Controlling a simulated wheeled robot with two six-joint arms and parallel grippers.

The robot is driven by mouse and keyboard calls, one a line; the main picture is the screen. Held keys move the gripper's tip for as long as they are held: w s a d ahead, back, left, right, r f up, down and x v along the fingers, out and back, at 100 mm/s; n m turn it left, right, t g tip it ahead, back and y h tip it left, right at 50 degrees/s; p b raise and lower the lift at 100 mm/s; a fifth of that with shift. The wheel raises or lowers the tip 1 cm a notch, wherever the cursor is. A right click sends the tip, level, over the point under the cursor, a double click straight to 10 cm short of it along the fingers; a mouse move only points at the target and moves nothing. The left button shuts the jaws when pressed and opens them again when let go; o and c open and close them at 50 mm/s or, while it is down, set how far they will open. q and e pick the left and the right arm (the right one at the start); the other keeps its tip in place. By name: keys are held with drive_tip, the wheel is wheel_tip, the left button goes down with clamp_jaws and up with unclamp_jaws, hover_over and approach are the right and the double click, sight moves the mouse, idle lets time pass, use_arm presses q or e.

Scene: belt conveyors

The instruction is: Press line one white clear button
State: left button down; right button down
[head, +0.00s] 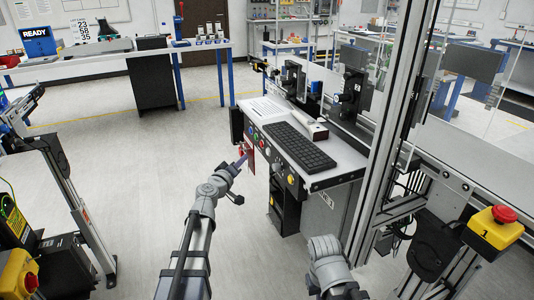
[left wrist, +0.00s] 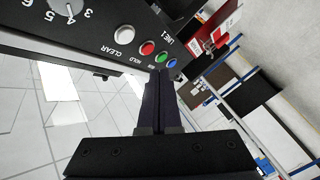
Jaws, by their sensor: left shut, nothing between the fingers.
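The white button (left wrist: 126,34) labelled CLEAR is on a dark panel (left wrist: 100,50) in the left wrist view. Red (left wrist: 147,48), green (left wrist: 161,57) and blue (left wrist: 171,63) buttons run down to the right of it. My left gripper (left wrist: 163,76) is shut and empty, its fingertips just below the green and blue buttons in the picture, to the lower right of the white one. I cannot tell whether they touch the panel. In the head view my left gripper (head: 243,160) is beside the panel's front edge. My right gripper does not show.
A rotary knob (left wrist: 62,8) with numbers is left of the white button. The panel fronts a desk with a black keyboard (head: 298,145). A red tag (left wrist: 218,38) hangs near the panel. A yellow emergency stop box (head: 492,232) is at right. The floor at left centre is clear.

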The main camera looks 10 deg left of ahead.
use_arm(q)
drive_tip(key=shift+w+d, duration=0.5)
drive_tip(key=shift+d, duration=0.3)
drive_tip(key=shift+w+d, duration=0.55)
drive_tip(key=shift+d, duration=0.2)
drive_tip(key=shift+w+d, duration=0.5)
drive_tip(key=shift+d, duration=0.3)
idle(0.3)
drive_tip(key=shift+w+d, duration=0.25)
drive_tip(key=shift+d, duration=0.1)
drive_tip(key=shift+w+d, duration=0.2)
drive_tip(key=shift+d, duration=0.1)
idle(0.8)
idle(0.3)
drive_tip(key=shift+s+a, duration=0.45)
drive_tip(key=shift+a, duration=0.2)
drive_tip(key=s+a, duration=0.1)
drive_tip(key=a, duration=0.1)
drive_tip(key=s+a, duration=0.1)
drive_tip(key=a, duration=0.1)
drive_tip(key=shift+s, duration=0.4)
